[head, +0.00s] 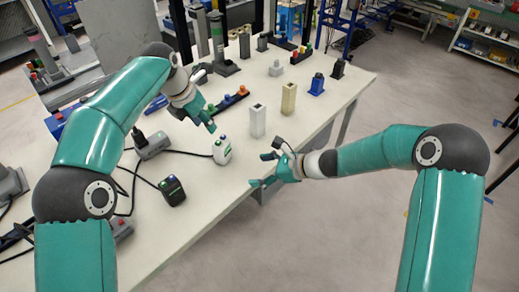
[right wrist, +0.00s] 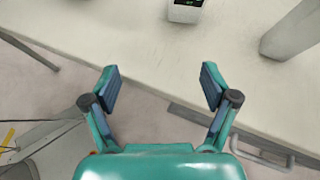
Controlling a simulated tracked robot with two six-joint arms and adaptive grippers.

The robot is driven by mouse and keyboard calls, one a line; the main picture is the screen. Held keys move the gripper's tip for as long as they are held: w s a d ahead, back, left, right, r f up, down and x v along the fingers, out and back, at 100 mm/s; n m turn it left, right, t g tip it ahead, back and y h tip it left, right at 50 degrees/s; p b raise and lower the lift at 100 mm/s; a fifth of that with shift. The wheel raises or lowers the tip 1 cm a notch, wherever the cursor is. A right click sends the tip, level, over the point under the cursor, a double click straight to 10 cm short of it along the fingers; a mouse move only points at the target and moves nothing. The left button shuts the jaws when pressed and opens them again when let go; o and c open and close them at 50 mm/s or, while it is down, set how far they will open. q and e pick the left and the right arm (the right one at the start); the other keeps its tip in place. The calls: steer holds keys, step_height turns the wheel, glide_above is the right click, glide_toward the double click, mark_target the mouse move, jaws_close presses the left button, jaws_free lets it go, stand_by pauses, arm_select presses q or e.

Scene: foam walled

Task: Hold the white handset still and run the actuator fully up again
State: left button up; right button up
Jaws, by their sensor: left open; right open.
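The white handset (head: 222,151) stands upright on the pale table, with dark and green marks on its top. Its lower end shows at the top edge of the right wrist view (right wrist: 185,12). My left gripper (head: 207,117) is open above the table, behind the handset and apart from it. My right gripper (head: 266,170) is open at the table's front edge, right of the handset; its spread, empty fingers show in the right wrist view (right wrist: 160,86). A grey upright column (head: 217,42) stands at the back; I cannot tell whether it is the actuator.
Two pale blocks, one white (head: 257,121) and one cream (head: 289,98), stand right of the handset. A black box (head: 172,190) and a grey unit (head: 152,145) with cables lie to its left.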

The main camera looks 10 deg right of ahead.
mark_target(216, 148)
steer(key=w+r+m+t+y, duration=0.1)
steer(key=w+r+m+t, duration=0.1)
steer(key=w+r, duration=0.25)
steer(key=x, duration=1.5)
steer(key=shift+s+a+f, duration=0.2)
steer(key=shift+a+f, duration=0.1)
steer(key=shift+a, duration=0.2)
steer(key=c, duration=1.2)
arm_select(q)
jaws_close()
